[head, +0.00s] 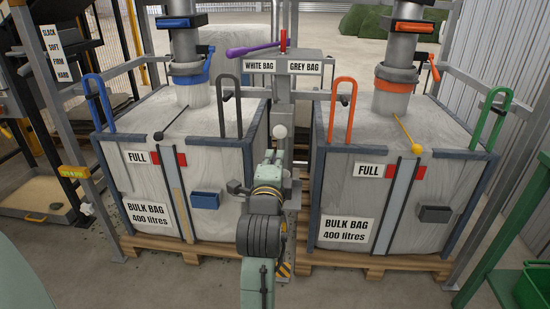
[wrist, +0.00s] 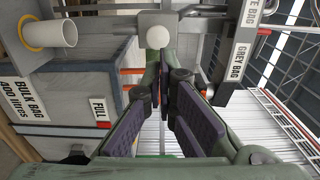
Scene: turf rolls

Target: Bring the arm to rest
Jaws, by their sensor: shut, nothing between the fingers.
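My arm (head: 262,235) reaches forward between the two bulk bags in the head view, with my gripper (head: 274,157) at its far end, seen from behind. In the wrist view the dark-padded fingers of my gripper (wrist: 167,78) come together at their tips, with nothing held between them. A white ball knob (head: 280,131) stands just beyond the gripper, in front of the grey centre post. It also shows in the wrist view (wrist: 158,37), beyond the fingertips; whether they touch it I cannot tell.
A left bulk bag (head: 222,160) and a right bulk bag (head: 395,180), both labelled FULL, stand on pallets. A signed box (head: 285,56) carries a purple lever (head: 252,49). Blue, grey, orange and green loop handles rise from the bag frames. Floor shows in front.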

